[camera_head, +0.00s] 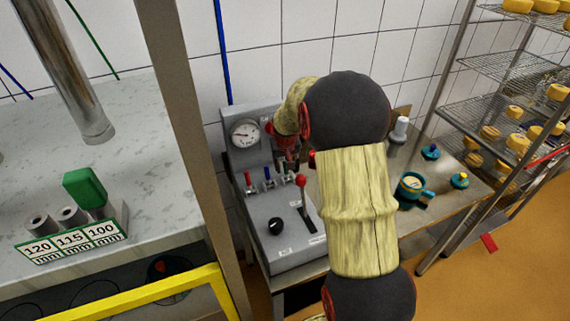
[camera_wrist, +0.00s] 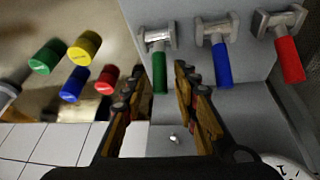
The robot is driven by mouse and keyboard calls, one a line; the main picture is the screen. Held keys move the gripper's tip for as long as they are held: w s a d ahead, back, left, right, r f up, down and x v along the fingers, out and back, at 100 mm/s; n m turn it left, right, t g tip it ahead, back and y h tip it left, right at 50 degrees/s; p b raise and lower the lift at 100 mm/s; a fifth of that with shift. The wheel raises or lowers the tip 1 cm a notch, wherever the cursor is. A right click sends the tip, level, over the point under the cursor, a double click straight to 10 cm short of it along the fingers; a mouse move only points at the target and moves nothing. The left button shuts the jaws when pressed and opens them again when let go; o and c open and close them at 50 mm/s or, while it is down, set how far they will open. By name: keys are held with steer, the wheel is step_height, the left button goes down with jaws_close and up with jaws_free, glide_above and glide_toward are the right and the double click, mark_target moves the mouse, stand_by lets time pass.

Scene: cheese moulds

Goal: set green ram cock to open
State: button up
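The green ram cock (camera_wrist: 159,72) hangs from its metal body at the upper middle of the wrist view, its handle in line with the neighbouring ones. A blue cock (camera_wrist: 221,65) and a red cock (camera_wrist: 289,60) stand in the same row; they also show on the grey panel in the head view, blue (camera_head: 267,175) and red (camera_head: 249,181). My gripper (camera_wrist: 160,80) is open, with one finger on each side of the green handle and gaps between them. In the head view my gripper (camera_head: 287,153) hides the green cock.
The grey control box (camera_head: 285,258) carries a gauge (camera_head: 244,133), a red-knobbed lever (camera_head: 301,182) and a black knob (camera_head: 276,227). Green, yellow, blue and red caps (camera_wrist: 72,70) show left in the wrist view. A cheese rack (camera_head: 500,65) stands right.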

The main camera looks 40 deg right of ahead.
steer(key=shift+c, duration=1.2)
steer(key=c, duration=0.4)
jaws_close()
